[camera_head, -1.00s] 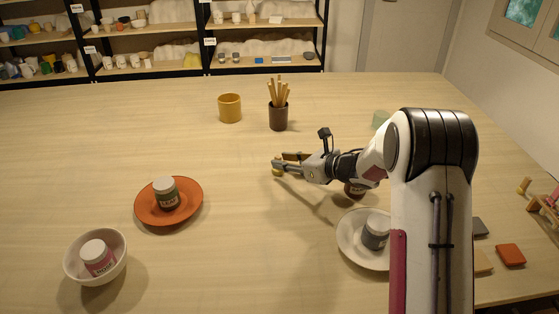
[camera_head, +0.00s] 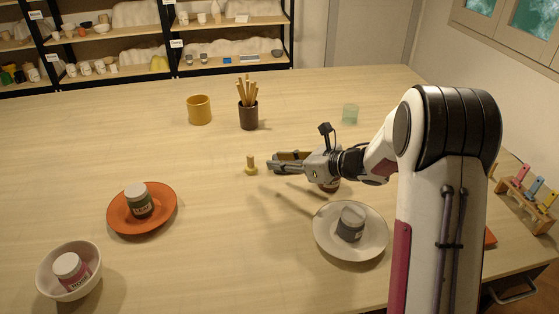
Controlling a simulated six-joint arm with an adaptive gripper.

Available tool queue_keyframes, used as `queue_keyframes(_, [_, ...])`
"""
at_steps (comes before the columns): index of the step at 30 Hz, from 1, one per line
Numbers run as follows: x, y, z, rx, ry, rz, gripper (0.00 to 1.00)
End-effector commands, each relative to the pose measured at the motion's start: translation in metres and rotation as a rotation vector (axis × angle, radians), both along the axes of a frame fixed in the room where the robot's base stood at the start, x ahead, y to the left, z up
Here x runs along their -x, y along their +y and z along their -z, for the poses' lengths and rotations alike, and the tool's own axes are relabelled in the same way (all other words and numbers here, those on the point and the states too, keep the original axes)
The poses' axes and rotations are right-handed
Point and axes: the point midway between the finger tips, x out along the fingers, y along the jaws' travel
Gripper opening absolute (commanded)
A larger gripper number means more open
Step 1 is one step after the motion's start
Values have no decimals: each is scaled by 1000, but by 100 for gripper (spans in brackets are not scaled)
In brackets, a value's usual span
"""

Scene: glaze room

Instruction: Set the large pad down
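A small yellowish piece with a wide round foot and an upright peg (camera_head: 251,167), which looks like the large pad, stands upright on the bare table (camera_head: 215,230). My gripper (camera_head: 271,162) is just to its right, low over the table and pointing left towards it. A small gap shows between the pad and the fingertips. The two fingers look apart with nothing between them. The pad's underside is hidden.
A mustard cup (camera_head: 199,110) and a dark holder of sticks (camera_head: 248,116) stand behind. An orange plate (camera_head: 165,211) and a white plate (camera_head: 375,245) each hold a jar, as does a white bowl (camera_head: 88,277). A jar under my arm is partly hidden.

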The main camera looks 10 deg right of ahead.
Motion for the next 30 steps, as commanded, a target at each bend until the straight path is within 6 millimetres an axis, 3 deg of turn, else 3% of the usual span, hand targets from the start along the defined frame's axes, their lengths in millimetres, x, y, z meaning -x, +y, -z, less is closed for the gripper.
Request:
queue_keyframes(17, [-1, -1, -3, -4, 4, 13, 25])
queue_keyframes(23, [-7, -9, -21, -41, 49, 121, 25])
queue_keyframes(30, [-10, -32, -64, -175, 157, 397, 25])
